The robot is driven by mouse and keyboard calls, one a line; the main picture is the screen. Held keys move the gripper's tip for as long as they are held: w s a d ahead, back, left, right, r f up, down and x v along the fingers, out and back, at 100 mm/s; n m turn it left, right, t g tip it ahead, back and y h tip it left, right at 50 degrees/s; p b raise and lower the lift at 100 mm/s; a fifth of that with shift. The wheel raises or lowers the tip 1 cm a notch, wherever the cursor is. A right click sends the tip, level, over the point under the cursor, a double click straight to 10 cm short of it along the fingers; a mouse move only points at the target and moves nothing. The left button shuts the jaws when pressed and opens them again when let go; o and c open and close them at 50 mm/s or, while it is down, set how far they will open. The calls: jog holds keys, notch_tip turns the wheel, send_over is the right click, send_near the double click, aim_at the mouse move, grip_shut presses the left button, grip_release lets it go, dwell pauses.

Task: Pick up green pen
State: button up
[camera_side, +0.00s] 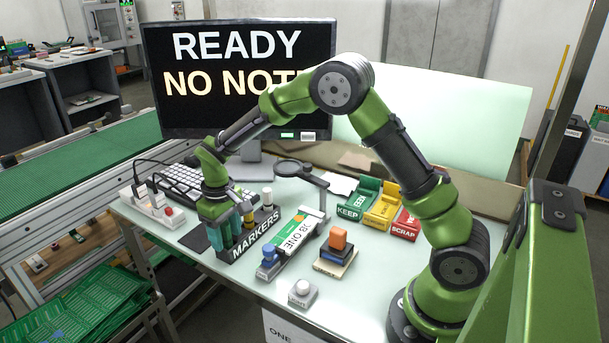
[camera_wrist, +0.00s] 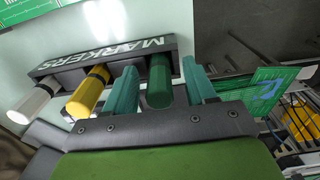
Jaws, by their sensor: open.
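The green pen (camera_wrist: 159,82) stands in the marker holder (camera_wrist: 150,46), which is labelled MARKERS. In the wrist view, my gripper (camera_wrist: 161,86) is open, with one teal finger on each side of the pen. I cannot tell whether either finger touches it. In the side view, my gripper (camera_side: 224,238) is low at the left end of the holder (camera_side: 262,238), and the green pen is not clearly distinguishable from the fingers there. A yellow pen (camera_wrist: 87,92) and a white pen (camera_wrist: 30,104) stand in the same holder beside the green one.
A keyboard (camera_side: 190,182) and a power strip (camera_side: 152,205) lie behind and left of the holder. A magnifier (camera_side: 292,168), a green-and-white board (camera_side: 298,232) and small blocks (camera_side: 337,240) are to the right. Keep and scrap bins (camera_side: 380,206) stand farther right.

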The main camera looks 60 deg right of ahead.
jog(key=shift+f, duration=0.25)
grip_shut()
jog(key=shift+r, duration=0.1)
